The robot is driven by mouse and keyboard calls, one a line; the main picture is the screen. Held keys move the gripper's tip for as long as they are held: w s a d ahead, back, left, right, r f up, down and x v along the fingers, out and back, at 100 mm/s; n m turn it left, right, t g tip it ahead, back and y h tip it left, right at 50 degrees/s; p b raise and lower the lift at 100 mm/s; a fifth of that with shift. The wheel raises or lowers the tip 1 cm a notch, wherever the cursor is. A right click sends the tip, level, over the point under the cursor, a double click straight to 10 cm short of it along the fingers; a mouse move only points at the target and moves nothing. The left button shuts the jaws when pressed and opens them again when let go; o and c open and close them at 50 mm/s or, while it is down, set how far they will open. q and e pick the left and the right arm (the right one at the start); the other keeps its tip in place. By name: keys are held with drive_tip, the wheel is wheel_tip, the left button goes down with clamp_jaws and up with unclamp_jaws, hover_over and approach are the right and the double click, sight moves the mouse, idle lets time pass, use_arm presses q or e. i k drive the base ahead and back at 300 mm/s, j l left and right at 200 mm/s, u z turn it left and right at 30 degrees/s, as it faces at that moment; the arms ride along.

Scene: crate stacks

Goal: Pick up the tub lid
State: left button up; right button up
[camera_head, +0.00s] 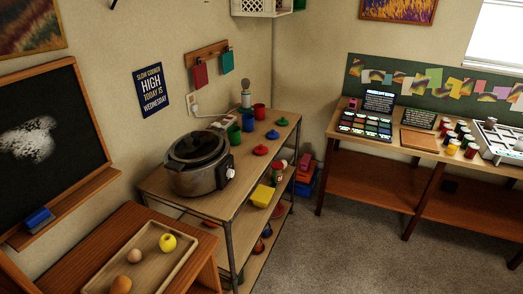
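I cannot tell for sure which thing is the tub lid. A slow cooker (198,163) with a dark lid (197,146) stands on the same top. Neither of my grippers is in view.
Green, blue and red cups (259,111) stand behind the lid-like pieces. A tray (182,262) with a yellow fruit and two egg-shaped things sits on a cabinet at lower left. A long bench (345,146) with jars stands at right. Grey carpet (365,240) between is clear.

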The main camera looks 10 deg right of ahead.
sight(260, 149)
drive_tip(key=i+l+u, duration=0.15)
drive_tip(key=u, duration=0.8)
drive_tip(key=i+l+u, duration=0.1)
drive_tip(key=l+u, duration=0.25)
drive_tip(key=l, duration=0.15)
drive_tip(key=l+u, duration=0.35)
drive_tip(key=l, duration=0.2)
drive_tip(key=l+u, duration=0.2)
drive_tip(key=l, duration=1.9)
